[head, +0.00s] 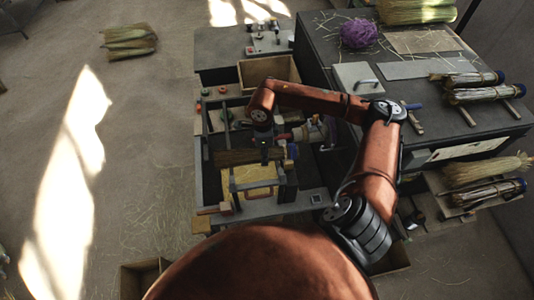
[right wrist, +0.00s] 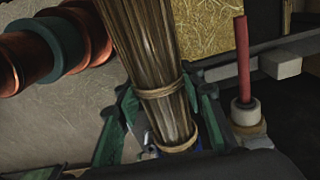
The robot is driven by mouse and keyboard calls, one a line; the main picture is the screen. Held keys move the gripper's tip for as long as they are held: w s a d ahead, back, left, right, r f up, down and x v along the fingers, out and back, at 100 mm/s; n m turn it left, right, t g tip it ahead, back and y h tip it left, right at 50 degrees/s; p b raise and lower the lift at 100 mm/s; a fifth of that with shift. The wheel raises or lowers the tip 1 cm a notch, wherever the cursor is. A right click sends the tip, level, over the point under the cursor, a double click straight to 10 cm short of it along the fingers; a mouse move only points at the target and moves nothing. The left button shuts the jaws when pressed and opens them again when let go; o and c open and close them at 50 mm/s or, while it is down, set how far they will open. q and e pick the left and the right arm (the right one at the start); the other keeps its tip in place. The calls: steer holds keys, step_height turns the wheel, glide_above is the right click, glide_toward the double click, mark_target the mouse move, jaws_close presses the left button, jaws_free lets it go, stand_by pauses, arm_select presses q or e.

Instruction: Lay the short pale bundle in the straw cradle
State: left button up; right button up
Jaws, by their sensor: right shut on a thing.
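My right gripper (head: 265,150) is shut on a bundle (head: 236,157) of straight brown-tan stalks above the dark frame. In the right wrist view the bundle (right wrist: 155,75) runs between the green fingers (right wrist: 160,125), with twine bands around it near the grip. A yellow straw-textured panel (head: 250,190) lies just below the bundle inside the frame, and it shows at the top of the right wrist view (right wrist: 212,30). I take this as the straw cradle. The bundle looks apart from the panel, but contact is hard to judge. My left gripper is not in view.
A dark bench (head: 325,50) at right carries purple twine (head: 359,33) and banded bundles with blue ends (head: 468,78). A pale bundle (head: 485,168) lies on the lower shelf. An open wooden box (head: 268,70) stands behind the frame. A red peg (right wrist: 243,60) rises beside the gripper.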

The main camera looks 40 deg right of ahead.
step_height(320, 180, down, 11)
steer(key=b, duration=0.5)
steer(key=shift+s+d+n, duration=0.3)
steer(key=shift+s+d, duration=0.1)
stand_by(0.4)
steer(key=o, duration=1.2)
steer(key=shift+o, duration=0.2)
step_height(320, 180, up, 12)
